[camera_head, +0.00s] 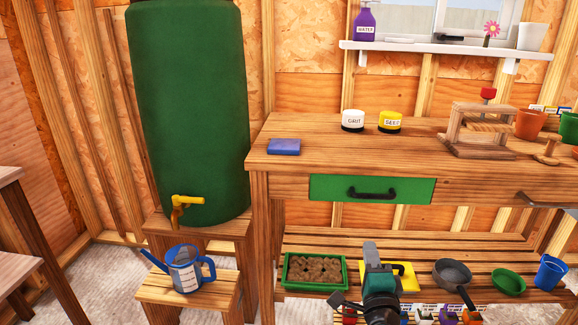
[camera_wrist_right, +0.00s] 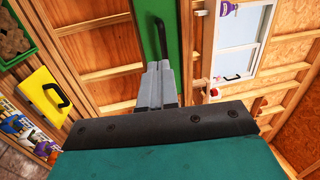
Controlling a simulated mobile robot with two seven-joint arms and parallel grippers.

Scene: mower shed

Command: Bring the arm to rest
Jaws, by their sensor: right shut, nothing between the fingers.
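My right gripper (camera_head: 370,250) is in front of the workbench, below the green drawer (camera_head: 330,187), and points up and away from me. It is shut and empty. My left gripper is not in view.
The workbench (camera_head: 420,163) carries a blue block (camera_head: 284,146), jars and a wooden press. At left, a blue watering can (camera_head: 187,270) stands on a stool below the green barrel (camera_head: 188,110).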

